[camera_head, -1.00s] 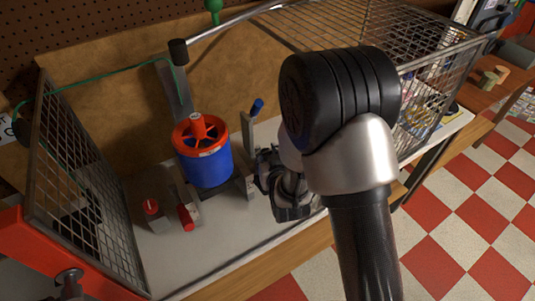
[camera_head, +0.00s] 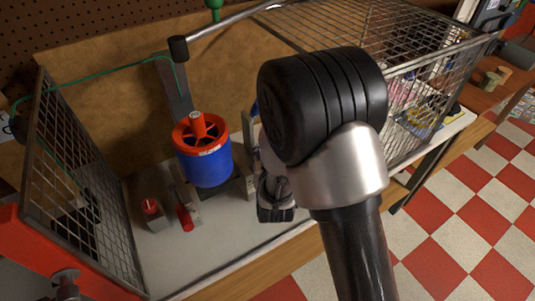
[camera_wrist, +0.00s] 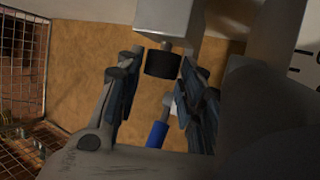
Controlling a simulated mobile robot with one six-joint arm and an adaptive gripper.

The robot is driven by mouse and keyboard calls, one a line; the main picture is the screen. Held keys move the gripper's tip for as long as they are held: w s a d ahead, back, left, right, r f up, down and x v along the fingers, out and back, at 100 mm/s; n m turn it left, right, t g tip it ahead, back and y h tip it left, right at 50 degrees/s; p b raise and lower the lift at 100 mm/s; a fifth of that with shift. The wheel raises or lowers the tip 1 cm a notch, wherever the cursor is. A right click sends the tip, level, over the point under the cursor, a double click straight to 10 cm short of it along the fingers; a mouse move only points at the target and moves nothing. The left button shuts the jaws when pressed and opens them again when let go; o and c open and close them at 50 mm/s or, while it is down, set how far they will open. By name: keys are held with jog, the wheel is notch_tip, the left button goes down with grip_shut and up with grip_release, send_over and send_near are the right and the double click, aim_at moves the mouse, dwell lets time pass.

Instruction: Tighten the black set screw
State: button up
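A short black cylindrical knob (camera_wrist: 161,63), which looks like the black set screw, sits on a thin shaft at a pale grey block (camera_wrist: 163,20) in the wrist view. My gripper (camera_wrist: 158,88) is open, with one finger on each side of the knob. Gaps show between the knob and both fingers. In the head view my gripper (camera_head: 276,200) is to the right of the rotor and partly behind my arm. The knob is hidden there. The ducted rotor (camera_head: 203,162) has a blue drum and red top.
A blue-handled lever (camera_wrist: 157,134) is close below the knob in the wrist view. A red knob (camera_head: 150,207) and a red handle (camera_head: 185,217) are left of the rotor. A mesh guard (camera_head: 85,190) stands at left, with a raised wire cage (camera_head: 395,75) at right.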

jog(key=shift+o, duration=1.2)
notch_tip(320, 180, up, 10)
